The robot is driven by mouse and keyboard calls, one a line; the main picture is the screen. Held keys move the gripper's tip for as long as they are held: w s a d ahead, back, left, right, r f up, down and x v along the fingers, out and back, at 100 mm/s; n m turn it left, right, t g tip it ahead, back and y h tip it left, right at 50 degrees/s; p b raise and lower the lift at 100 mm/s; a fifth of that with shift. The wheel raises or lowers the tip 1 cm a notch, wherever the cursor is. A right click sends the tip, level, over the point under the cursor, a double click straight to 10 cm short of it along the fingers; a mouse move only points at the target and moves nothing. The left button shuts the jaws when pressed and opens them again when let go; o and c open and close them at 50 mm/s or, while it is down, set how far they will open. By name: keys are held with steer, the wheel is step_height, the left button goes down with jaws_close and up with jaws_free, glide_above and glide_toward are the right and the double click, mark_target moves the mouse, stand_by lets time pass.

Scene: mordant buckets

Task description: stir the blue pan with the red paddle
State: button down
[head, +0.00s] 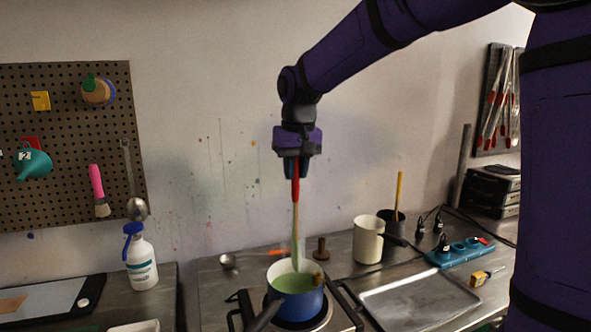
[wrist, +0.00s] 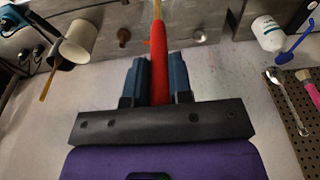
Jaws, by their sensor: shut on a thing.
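My gripper (head: 297,172) is shut on the red handle of the paddle (head: 295,192) and holds it nearly upright, pointing down. The paddle's lighter shaft runs down to a pale lower end over the back part of the blue pan (head: 297,308). I cannot tell whether that end touches the green liquid (head: 299,284) in the pan. The pan stands on a burner, its dark handle toward the lower left. In the wrist view the red handle of the paddle (wrist: 158,60) sits between the blue fingers of my gripper (wrist: 157,75). The pan does not show there.
An empty metal tray (head: 417,298) lies front right.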

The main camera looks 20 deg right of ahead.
steer(key=shift+r, duration=5.5)
